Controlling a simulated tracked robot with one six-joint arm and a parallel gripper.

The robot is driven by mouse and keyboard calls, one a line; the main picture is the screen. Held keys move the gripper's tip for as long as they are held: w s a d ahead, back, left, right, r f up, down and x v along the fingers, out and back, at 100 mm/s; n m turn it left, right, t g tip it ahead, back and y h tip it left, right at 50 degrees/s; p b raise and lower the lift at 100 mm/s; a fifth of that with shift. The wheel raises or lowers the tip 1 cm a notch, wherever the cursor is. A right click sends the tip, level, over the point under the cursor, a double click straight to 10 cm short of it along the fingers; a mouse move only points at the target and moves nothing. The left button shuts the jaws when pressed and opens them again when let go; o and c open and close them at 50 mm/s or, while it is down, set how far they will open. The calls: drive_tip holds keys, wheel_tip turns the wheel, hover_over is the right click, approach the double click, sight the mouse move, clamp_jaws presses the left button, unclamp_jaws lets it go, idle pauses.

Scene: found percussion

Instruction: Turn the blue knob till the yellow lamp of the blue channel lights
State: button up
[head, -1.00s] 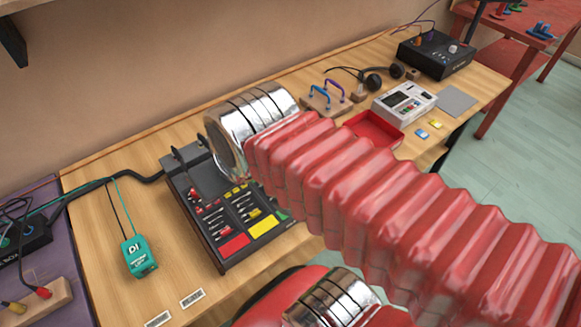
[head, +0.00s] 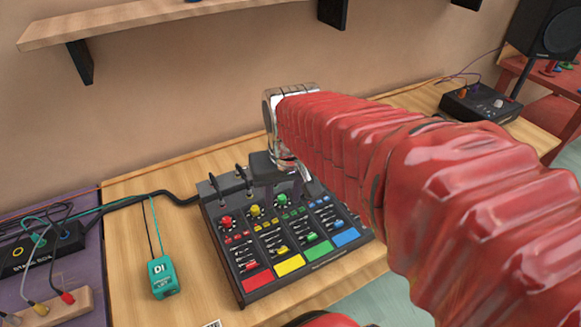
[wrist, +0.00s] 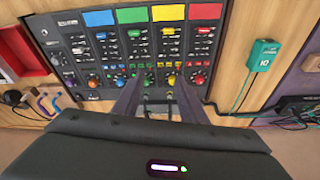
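The mixer (head: 252,284) stands on the wooden table with red, yellow, green and blue channels. The blue pad (head: 346,238) shows at its right in the head view and at upper left in the wrist view (wrist: 98,18). The blue knob (wrist: 118,83) shows in the wrist view, just left of the fingers; my arm hides it in the head view. My gripper (wrist: 158,82) is open and empty, its two fingers apart over the green and yellow knob area. Whether they touch the panel I cannot tell. I cannot make out a lit yellow lamp on the blue channel.
The red knob (head: 226,222), yellow knob (head: 255,211) and green knob (head: 282,200) stand close together in a row. Cables plug into the mixer's back edge. A teal DI box (head: 163,278) lies left of the mixer, with bare table between.

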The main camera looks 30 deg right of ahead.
drive_tip(key=w+d+f+m+g, duration=0.2)
drive_tip(key=w+d+m, duration=0.6)
drive_tip(key=w+d, duration=0.4)
drive_tip(key=d, duration=0.3)
drive_tip(key=shift+g+y, duration=0.3)
drive_tip(key=shift+g, duration=0.1)
wheel_tip(320, 180, down, 14)
drive_tip(key=shift+r, duration=0.1)
idle(0.4)
drive_tip(key=shift+c, duration=0.4)
clamp_jaws()
